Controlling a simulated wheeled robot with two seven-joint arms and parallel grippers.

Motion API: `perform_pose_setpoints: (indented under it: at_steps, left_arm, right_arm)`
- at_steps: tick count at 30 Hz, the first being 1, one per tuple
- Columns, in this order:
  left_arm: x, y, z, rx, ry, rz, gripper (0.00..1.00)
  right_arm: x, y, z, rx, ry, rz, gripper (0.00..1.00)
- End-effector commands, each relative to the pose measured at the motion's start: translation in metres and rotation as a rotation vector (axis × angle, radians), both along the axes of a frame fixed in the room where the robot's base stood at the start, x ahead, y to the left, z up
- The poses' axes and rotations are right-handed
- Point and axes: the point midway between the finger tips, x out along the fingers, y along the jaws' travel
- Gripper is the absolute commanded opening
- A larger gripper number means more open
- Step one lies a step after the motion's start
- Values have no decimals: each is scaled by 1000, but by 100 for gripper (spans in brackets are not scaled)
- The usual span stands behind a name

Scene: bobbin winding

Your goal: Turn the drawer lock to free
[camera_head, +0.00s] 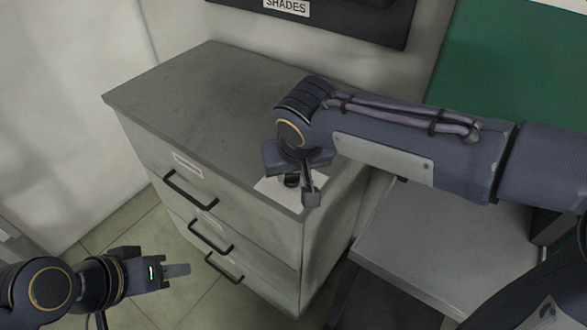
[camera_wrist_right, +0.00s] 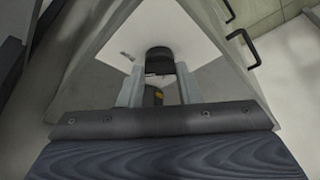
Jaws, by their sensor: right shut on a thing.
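The drawer lock is a dark round knob (camera_head: 291,181) on a white plate (camera_head: 268,187) at the front right corner of the grey cabinet's top. The knob (camera_wrist_right: 160,58) also shows in the right wrist view, on the white plate (camera_wrist_right: 196,48). My right gripper (camera_head: 305,190) points down over this corner, its fingers (camera_wrist_right: 158,88) shut on the knob from both sides. The knob's lower part is hidden between the fingers, and I cannot tell its turned position. My left gripper (camera_head: 178,271) is at the lower left, away from the cabinet; its finger gap is not clear.
The grey cabinet (camera_head: 165,85) has three drawers with black handles (camera_head: 188,190), all looking closed. A lower grey surface (camera_head: 430,245) stands to its right. A dark board marked SHADES (camera_head: 330,15) is behind. The cabinet top's left half is clear.

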Motion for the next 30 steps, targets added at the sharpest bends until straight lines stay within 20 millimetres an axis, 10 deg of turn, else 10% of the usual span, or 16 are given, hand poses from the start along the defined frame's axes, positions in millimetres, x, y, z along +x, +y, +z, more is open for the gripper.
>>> perform_pose_setpoints:
  at_steps: [23,24,30]
  left_arm:
    - [0,0,-2,0,0,0,36]
    - [0,0,-2,0,0,0,36]
    - [0,0,-2,0,0,0,36]
  right_arm:
    - [0,1,0,1,2,-102,8]
    - [0,1,0,0,2,-101,35]
    - [0,1,0,0,2,-100,53]
